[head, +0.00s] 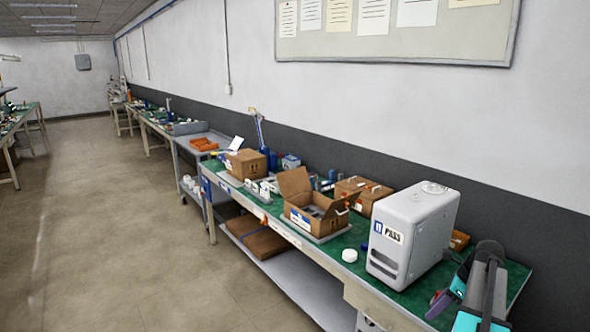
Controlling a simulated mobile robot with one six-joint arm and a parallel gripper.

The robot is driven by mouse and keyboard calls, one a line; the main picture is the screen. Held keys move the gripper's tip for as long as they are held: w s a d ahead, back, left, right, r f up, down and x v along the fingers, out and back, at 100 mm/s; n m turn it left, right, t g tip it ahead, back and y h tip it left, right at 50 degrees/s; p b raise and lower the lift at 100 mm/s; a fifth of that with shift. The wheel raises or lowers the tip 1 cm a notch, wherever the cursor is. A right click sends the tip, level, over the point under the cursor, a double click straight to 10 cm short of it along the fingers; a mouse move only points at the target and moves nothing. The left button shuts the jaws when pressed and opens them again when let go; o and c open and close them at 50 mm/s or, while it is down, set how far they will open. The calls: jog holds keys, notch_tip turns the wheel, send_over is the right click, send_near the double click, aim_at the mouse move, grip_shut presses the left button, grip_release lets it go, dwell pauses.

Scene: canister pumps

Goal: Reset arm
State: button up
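The head view looks along a long workbench (405,297) with a green top, set against the wall on the right. A white boxy machine (415,236) with a "PASS" label stands upright near the bench's close end. An open cardboard box (318,208) sits further along the bench, with its flaps up and some grey items inside.
A dark grey and teal object (484,290) is at the bottom right, partly cut off. A white round lid (349,255) lies near the bench's front edge. A closed carton (246,164) and a grey cart (185,150) are further back. The floor (120,230) at left is clear.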

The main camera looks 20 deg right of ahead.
jog(key=w+a+f+n+g+y, duration=0.1)
jog(key=w+a+f+n, duration=0.1)
jog(key=a+f, duration=0.55)
jog(key=w+a+f+n+g, duration=0.15)
jog(key=a+f, duration=0.35)
jog(key=a, duration=0.6)
jog(key=w+a+f+n+g+y, duration=0.1)
jog(key=w+a+f+g, duration=0.1)
jog(key=a+f, duration=0.55)
jog(key=s+a+f+n+g, duration=0.1)
jog(key=s+a+f+n, duration=0.25)
jog(key=a, duration=0.45)
jog(key=s+a+f+n+g, duration=0.2)
jog(key=s+a+f, duration=0.25)
jog(key=a, duration=0.35)
jog(key=s+a+f+n+h, duration=0.2)
jog(key=s+f+n, duration=0.3)
jog(key=s+n, duration=0.3)
jog(key=s+a+f+n+g+h, duration=0.1)
jog(key=s+a+f+n+h, duration=0.2)
jog(key=s+n, duration=0.6)
notch_tip(320, 180, down, 3)
jog(key=a+n, duration=0.2)
jog(key=n, duration=0.1)
jog(key=shift+g, duration=0.25)
